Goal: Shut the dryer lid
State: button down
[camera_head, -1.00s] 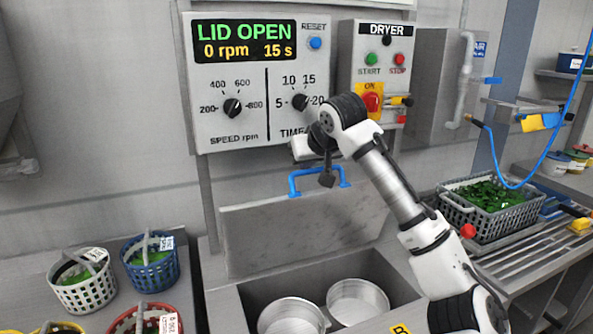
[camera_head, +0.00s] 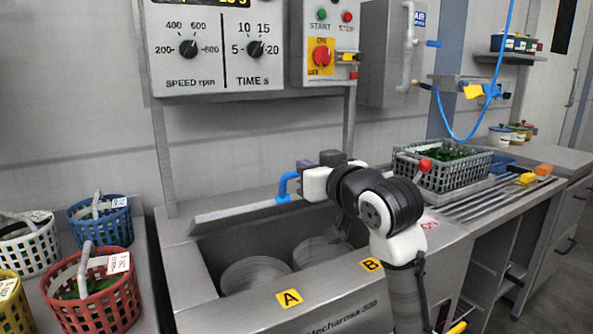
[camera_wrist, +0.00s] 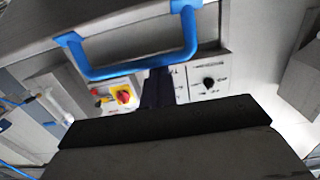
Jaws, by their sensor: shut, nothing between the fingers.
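The dryer lid (camera_head: 238,208) is a grey plate, tilted low over the dryer opening, with a gap beneath it. Its blue handle (camera_head: 286,185) stands at the upper edge and also shows in the wrist view (camera_wrist: 140,66). My gripper (camera_head: 314,180) is shut and empty, beside the handle's right end in the head view. The fingers (camera_wrist: 159,88) appear dark, close to the handle bar in the wrist view. I cannot tell whether they touch it. My wrist hides part of the handle. The dryer body (camera_head: 345,300) shows two round drums inside, marked A and B.
A basket of greens (camera_head: 445,175) stands on the rack at right. Several coloured baskets, including a red one (camera_head: 100,310), stand at left.

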jog(key=s+d+f+t+y+b, duration=0.1)
jog(key=s+f+b, duration=0.1)
jog(key=f+b, duration=0.3)
jog(key=s+d+f+t+y+b, duration=0.1)
jog(key=s+f+t+b, duration=0.1)
jog(key=f+b, duration=0.3)
jog(key=s+d+f+t+y+b, duration=0.1)
jog(key=s+d+f+b, duration=0.1)
jog(key=f+b, duration=0.3)
jog(key=shift+s+f+t, duration=0.1)
jog(key=shift+f+t, duration=0.2)
jog(key=shift+f, duration=0.15)
jog(key=shift+s+d+f+b, duration=0.15)
jog(key=shift+f+b, duration=0.8)
jog(key=shift+b, duration=0.1)
